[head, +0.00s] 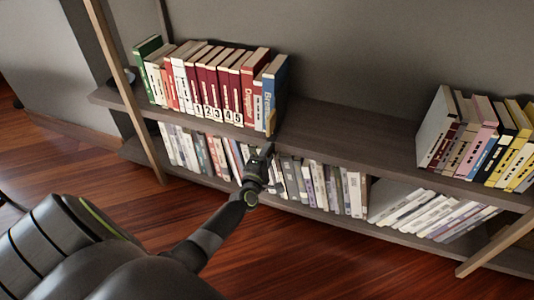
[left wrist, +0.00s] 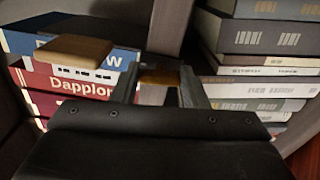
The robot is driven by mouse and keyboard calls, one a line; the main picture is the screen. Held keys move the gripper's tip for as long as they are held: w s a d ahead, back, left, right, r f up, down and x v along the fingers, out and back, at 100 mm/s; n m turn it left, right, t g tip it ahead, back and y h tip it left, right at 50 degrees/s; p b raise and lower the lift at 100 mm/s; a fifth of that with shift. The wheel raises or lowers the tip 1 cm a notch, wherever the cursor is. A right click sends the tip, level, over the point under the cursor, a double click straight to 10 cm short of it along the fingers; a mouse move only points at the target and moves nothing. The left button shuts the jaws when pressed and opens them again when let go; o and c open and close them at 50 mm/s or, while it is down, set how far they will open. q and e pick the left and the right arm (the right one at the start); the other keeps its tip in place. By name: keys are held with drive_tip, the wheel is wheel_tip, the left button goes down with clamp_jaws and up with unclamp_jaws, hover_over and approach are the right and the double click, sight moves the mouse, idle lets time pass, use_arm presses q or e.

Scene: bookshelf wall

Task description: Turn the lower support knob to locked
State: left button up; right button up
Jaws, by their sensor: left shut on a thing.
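My left gripper (head: 266,152) reaches to the front edge of the upper shelf in the head view, just below the right end of the left book row. In the left wrist view its two fingers (left wrist: 158,82) are shut on a small tan-brown piece, which I take for the lower support knob (left wrist: 158,77). The fingers and the shelf edge partly hide the knob, and I cannot read its turn position. A tan wooden block (head: 271,122) stands at the end of the books above; it also shows in the left wrist view (left wrist: 75,49). My right gripper is not in view.
Red, white and blue books (head: 205,85) stand on the upper shelf (head: 345,130), whose middle is bare. More books (head: 480,140) stand at its right. Grey and white books (head: 325,187) fill much of the lower shelf close behind my gripper. A slanted wooden post (head: 130,90) stands left.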

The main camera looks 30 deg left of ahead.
use_arm(q)
drive_tip(key=shift+m, duration=0.7)
drive_tip(key=shift+f, duration=0.1)
drive_tip(key=o, duration=1)
drive_tip(key=shift+s, duration=0.1)
